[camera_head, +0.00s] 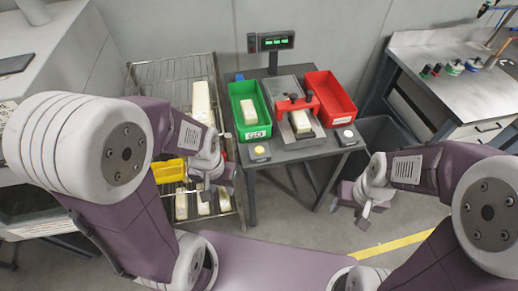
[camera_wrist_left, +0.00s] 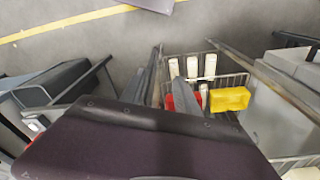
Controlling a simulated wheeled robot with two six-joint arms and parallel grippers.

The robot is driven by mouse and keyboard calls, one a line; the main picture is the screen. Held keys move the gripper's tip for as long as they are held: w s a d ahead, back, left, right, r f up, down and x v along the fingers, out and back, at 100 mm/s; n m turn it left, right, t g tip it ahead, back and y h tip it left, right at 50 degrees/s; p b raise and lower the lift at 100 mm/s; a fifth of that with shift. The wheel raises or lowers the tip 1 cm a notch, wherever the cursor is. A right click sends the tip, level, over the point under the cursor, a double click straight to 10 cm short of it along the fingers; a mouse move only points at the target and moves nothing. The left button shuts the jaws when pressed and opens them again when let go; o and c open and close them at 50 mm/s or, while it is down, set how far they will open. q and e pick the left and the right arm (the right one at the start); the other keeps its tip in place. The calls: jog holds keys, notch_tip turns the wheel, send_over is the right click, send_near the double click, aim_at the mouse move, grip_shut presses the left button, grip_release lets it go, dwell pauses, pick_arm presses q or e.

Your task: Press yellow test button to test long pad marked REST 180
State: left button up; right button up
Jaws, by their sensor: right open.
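A small round yellow button (camera_head: 261,150) is on a dark block at the front left of the test table. The test stand (camera_head: 301,112), with a red clamp bar (camera_head: 297,104), has a pale pad (camera_head: 300,124) under it. Other pale pads lie on the wire rack, one long pad (camera_head: 201,100) on top; no REST 180 marking is readable. My left gripper (camera_head: 213,184) is in front of the rack, left of and apart from the yellow button; its jaw opening is unclear. My right gripper (camera_head: 352,210) is open and empty, low in front of the table's right side.
A green bin (camera_head: 238,106) labelled GO holds a pad; a red bin (camera_head: 335,99) stands right. A white button (camera_head: 348,133) is front right. A lit display (camera_head: 275,41) stands behind. The rack (camera_head: 143,77) holds a yellow bin (camera_head: 168,171), also in the left wrist view (camera_wrist_left: 229,99).

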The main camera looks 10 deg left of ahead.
pick_arm(q)
grip_shut()
dwell(1.6)
